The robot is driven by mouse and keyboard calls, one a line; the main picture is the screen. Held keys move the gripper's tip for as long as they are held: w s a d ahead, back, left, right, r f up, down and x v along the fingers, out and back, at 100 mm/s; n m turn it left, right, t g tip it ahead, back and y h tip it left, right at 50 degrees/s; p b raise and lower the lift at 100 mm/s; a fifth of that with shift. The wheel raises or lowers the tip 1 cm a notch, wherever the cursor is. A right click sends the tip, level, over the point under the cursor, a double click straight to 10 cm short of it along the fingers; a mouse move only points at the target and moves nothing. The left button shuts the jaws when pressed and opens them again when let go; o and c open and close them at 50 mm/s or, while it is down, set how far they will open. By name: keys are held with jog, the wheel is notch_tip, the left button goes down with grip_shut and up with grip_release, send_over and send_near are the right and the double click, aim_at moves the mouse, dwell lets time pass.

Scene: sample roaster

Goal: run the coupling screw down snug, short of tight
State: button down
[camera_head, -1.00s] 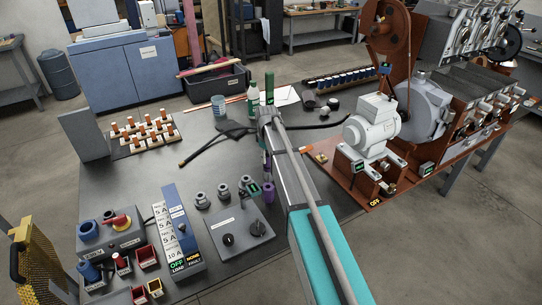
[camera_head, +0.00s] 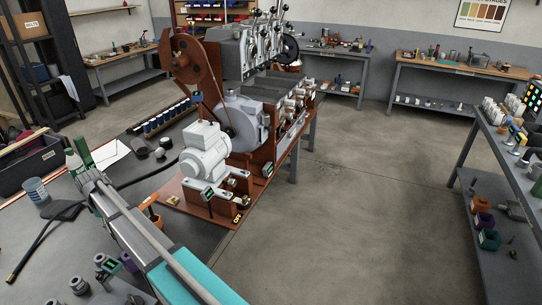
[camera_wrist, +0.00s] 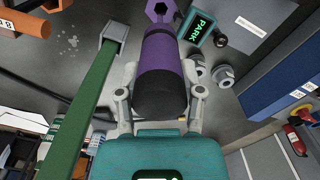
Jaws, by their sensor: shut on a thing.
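In the wrist view my gripper (camera_wrist: 160,82) is shut on a purple-handled tool (camera_wrist: 163,55) with a dark end toward the palm. Its far end is hidden. A second purple piece (camera_wrist: 162,9) with a hexagonal hole shows just beyond it. In the head view my arm crosses the lower left and hides the gripper; a bit of purple (camera_head: 128,262) shows beside it. The white motor (camera_head: 204,150) and grey gear housing (camera_head: 243,120) stand on a red-brown base (camera_head: 195,205) right of my arm. I cannot make out the coupling screw.
A green bar (camera_wrist: 88,105) runs close along the left of my gripper. A box with a PARK display (camera_wrist: 203,28) and grey knobs (camera_wrist: 223,76) lie to the right. An orange-handled item (camera_head: 151,211) lies by the base's left edge. The floor right of the machine is clear.

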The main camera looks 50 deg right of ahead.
notch_tip(320, 180, up, 18)
jog(key=p, duration=1.7)
jog(key=shift+f, duration=0.2)
jog(key=shift+s, duration=0.1)
